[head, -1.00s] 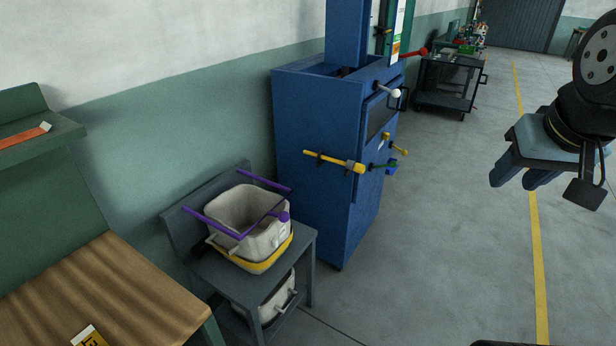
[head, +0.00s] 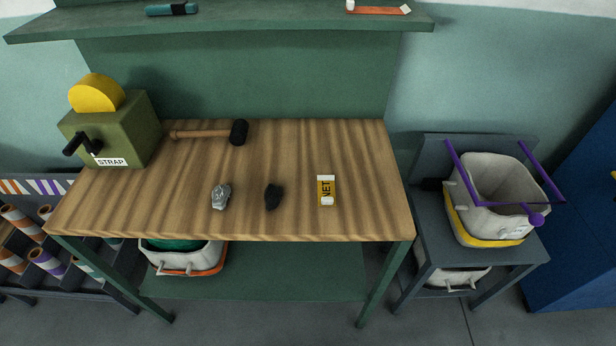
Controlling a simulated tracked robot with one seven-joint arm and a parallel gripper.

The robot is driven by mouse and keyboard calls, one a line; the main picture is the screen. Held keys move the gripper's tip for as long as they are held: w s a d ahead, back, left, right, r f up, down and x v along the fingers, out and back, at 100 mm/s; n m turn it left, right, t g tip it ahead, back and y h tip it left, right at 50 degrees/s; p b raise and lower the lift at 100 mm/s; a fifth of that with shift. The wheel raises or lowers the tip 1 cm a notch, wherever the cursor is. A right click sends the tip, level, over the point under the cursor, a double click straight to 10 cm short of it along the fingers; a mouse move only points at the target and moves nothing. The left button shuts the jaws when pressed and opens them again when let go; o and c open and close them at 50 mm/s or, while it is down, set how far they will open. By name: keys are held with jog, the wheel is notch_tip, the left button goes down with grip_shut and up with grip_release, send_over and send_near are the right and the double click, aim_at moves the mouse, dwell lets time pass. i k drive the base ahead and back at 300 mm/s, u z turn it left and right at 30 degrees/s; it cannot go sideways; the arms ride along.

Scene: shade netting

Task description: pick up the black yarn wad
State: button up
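The black yarn wad (head: 272,196) is a small dark lump lying near the front middle of the wooden workbench (head: 330,142). A grey crumpled lump (head: 221,196) lies to its left and a yellow item labelled NET (head: 326,190) lies to its right, both apart from it. Nothing covers the wad. My gripper is outside the current head view.
A green shelf (head: 260,32) overhangs the back. A white bin (head: 495,187) with purple bars sits on a grey stand at right.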

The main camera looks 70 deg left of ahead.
aim_at(272, 194)
jog(key=z, duration=0.25)
jog(key=i, duration=0.15)
jog(key=u, duration=3)
jog(key=k, duration=0.8)
jog(key=u, duration=0.2)
jog(key=i, duration=0.8)
jog(key=z, duration=0.1)
